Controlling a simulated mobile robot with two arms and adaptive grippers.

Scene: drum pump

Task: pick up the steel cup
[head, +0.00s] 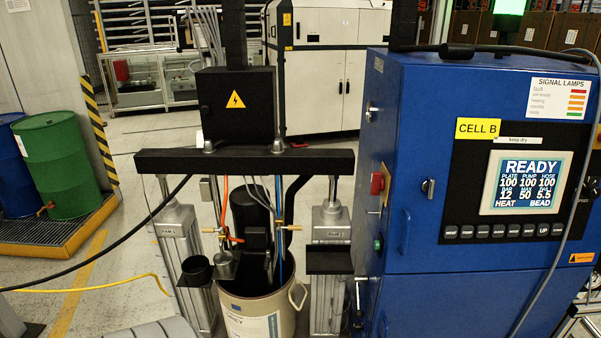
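A small dark, round, open-topped cup (197,266) stands upright on a small black shelf (194,280) at the front of the left pump column (178,225). It is the only cup-like thing that I can make out; it looks nearly black, so I cannot tell whether it is steel. Nothing touches it from above. Neither my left gripper nor my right gripper shows in the head view.
A cream drum (262,318) stands between the columns, under a black crossbeam (245,162). A blue cabinet (393,240) fills the right. A black hose (120,240) and a yellow cable (90,286) cross left of the cup. A green drum (55,165) stands far left.

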